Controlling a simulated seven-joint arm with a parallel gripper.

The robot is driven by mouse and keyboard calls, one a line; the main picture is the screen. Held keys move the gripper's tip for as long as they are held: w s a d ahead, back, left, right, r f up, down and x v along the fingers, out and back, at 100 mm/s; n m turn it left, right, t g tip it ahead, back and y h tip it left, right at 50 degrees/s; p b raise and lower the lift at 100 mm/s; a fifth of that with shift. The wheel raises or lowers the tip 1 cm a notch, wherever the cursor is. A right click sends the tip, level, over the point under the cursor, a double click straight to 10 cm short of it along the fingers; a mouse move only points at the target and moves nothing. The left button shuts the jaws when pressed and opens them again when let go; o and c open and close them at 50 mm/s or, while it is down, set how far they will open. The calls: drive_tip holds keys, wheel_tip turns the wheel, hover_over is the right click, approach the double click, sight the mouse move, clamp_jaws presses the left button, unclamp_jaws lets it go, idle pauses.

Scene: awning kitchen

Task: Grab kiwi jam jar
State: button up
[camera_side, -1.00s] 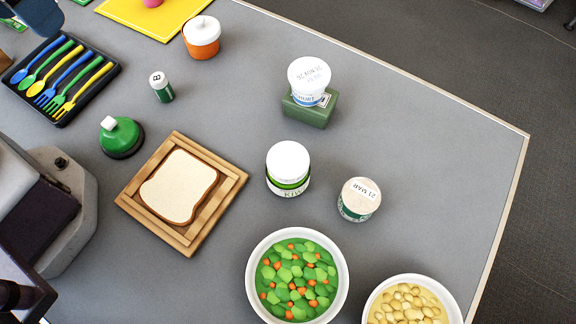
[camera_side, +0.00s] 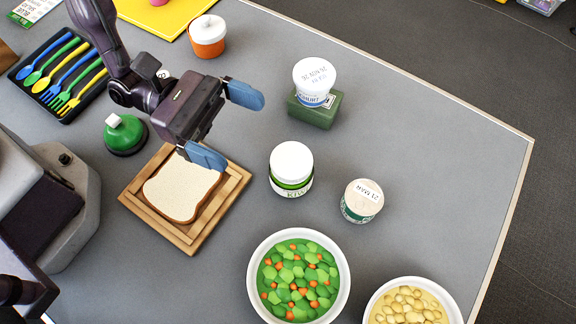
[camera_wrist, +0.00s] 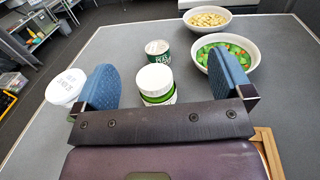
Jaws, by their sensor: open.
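The kiwi jam jar (camera_side: 291,168) stands upright on the grey table, with a white lid and a green band with lettering. My gripper (camera_side: 236,124) is open and empty, above the table to the left of the jar and near the bread board. Its blue fingers are spread apart and do not touch the jar. In the wrist view the jar (camera_wrist: 156,82) stands ahead between the fingers of my gripper (camera_wrist: 162,85), its lower part hidden by the gripper body.
A white-lidded tub (camera_side: 315,80) on a green block (camera_side: 313,110) stands behind the jar. A small can (camera_side: 361,201) stands to its right. A bowl of vegetables (camera_side: 340,290) and a bowl of yellow pieces (camera_side: 372,303) are in front. The bread board (camera_side: 222,213) lies left.

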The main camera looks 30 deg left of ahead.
drive_tip(key=w+t, duration=0.1)
approach(290, 159)
drive_tip(key=shift+d+f+n+t, duration=0.15)
drive_tip(key=shift+d+n, duration=0.05)
drive_tip(key=shift+d, duration=0.4)
drive_tip(key=shift+d+f+n+t, duration=0.1)
drive_tip(key=shift+d+n+t, duration=0.1)
drive_tip(key=shift+d, duration=0.45)
drive_tip(key=shift+w+d+r, duration=0.2)
drive_tip(key=shift+w+d, duration=0.05)
drive_tip(key=shift+d, duration=0.45)
drive_tip(key=shift+x, duration=3.05)
drive_tip(key=shift+c, duration=0.4)
drive_tip(key=c, duration=1.1)
